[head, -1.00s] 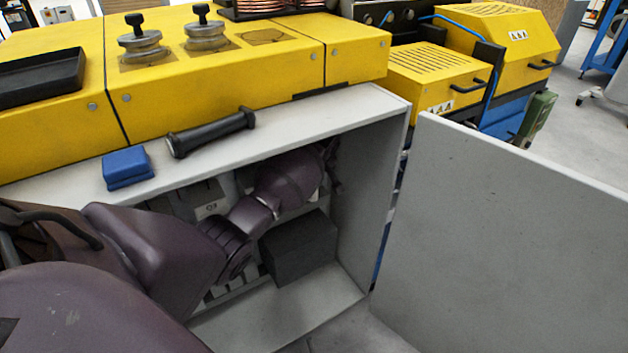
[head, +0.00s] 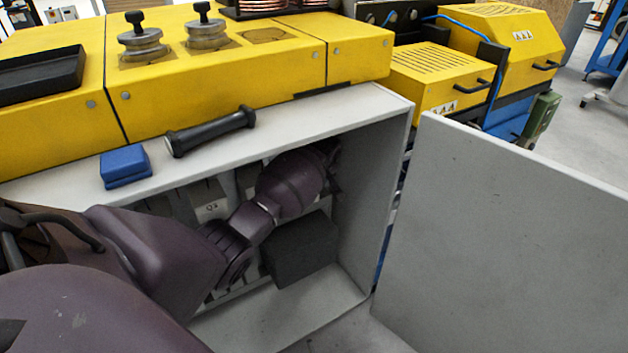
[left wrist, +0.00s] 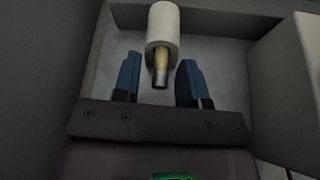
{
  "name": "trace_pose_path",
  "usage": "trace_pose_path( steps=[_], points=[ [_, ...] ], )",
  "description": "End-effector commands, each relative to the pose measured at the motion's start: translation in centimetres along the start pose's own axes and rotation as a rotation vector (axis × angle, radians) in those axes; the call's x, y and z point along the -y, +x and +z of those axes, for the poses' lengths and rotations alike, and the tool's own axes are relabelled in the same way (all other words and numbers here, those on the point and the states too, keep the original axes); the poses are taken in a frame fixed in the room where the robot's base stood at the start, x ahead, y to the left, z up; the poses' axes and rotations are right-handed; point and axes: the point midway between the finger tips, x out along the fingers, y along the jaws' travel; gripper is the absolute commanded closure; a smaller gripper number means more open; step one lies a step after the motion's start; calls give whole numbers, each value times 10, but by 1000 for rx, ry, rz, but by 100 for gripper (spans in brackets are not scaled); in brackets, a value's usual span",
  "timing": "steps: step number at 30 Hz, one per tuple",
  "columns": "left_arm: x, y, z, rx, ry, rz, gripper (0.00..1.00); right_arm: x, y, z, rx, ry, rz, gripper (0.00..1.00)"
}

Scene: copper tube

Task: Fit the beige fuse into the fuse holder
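In the left wrist view the beige fuse (left wrist: 163,28) is a pale cylinder with a brass-coloured metal end towards me. My left gripper (left wrist: 158,78) is open, with its two blue fingers on either side of the metal end. A gap shows between each finger and the fuse. I cannot make out the fuse holder or tell whether the fuse sits in it. In the head view my left arm reaches into the open grey cabinet (head: 372,180), where its wrist hides the fingers and the fuse. My right gripper is not in view.
A dark grey block (head: 300,250) stands on the cabinet floor below my left wrist. The open door (head: 510,240) is at the right. A blue box (head: 125,167) and a black handle (head: 210,132) are on the ledge above the opening. Cabinet walls surround the arm closely.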

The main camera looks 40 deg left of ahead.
Motion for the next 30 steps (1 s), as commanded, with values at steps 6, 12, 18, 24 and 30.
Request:
trace_pose_path(
  steps=[6,12,18,24,30],
  points=[
    [-1,-27,-3,-3,-2,7,61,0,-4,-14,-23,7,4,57],
    [-1,-59,-4,-4,-2,7,61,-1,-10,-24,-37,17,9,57],
    [-1,-76,-2,-2,-1,4,61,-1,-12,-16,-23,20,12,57],
    [9,-62,14,-14,49,19,61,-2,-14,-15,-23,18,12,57],
    [44,-17,68,-71,235,106,61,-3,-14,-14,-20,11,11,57]
  ],
)
